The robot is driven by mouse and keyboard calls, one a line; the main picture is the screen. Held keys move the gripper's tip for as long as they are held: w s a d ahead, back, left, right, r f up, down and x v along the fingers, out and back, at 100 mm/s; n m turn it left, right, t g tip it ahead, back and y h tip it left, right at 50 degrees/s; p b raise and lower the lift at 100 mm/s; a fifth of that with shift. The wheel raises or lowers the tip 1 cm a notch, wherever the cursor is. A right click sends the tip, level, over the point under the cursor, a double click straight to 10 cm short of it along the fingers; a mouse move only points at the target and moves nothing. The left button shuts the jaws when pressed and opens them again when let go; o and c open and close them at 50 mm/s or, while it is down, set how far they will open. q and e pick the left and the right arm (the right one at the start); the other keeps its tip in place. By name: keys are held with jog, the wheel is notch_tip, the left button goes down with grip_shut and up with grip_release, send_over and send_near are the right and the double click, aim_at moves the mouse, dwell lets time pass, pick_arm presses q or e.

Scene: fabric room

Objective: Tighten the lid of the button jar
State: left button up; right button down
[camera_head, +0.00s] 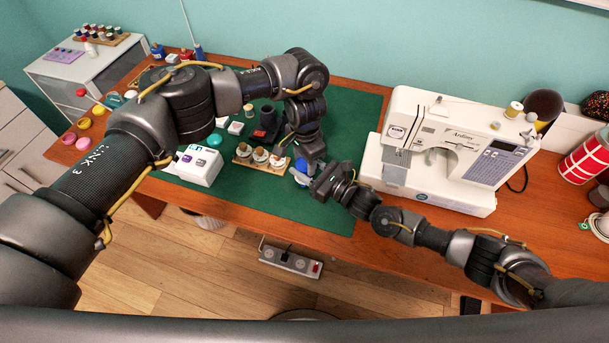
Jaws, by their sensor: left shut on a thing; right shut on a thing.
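A small blue-and-white object, apparently the button jar (300,178), stands near the front edge of the green mat (268,204), mostly hidden by my grippers. My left gripper (308,160) comes down over its top and is shut; its fingertips and the lid are hard to make out. My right gripper (313,178) reaches in from the right at the jar's side, low over the mat, and is shut on it. I cannot tell how the lid sits.
A wooden tray (246,161) with several small jars stands just left. A white box (195,166) lies further left. A white sewing machine (440,150) stands close on the right. Several coloured round tins (84,123) sit at the table's far left. The mat's front strip is clear.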

pick_arm(q)
jog(key=o, duration=1.1)
jog(key=shift+r, duration=2.25)
jog(key=shift+c, duration=0.2)
jog(key=shift+r+n, duration=1.5)
jog(key=shift+r, duration=0.25)
jog(key=shift+c, duration=0.2)
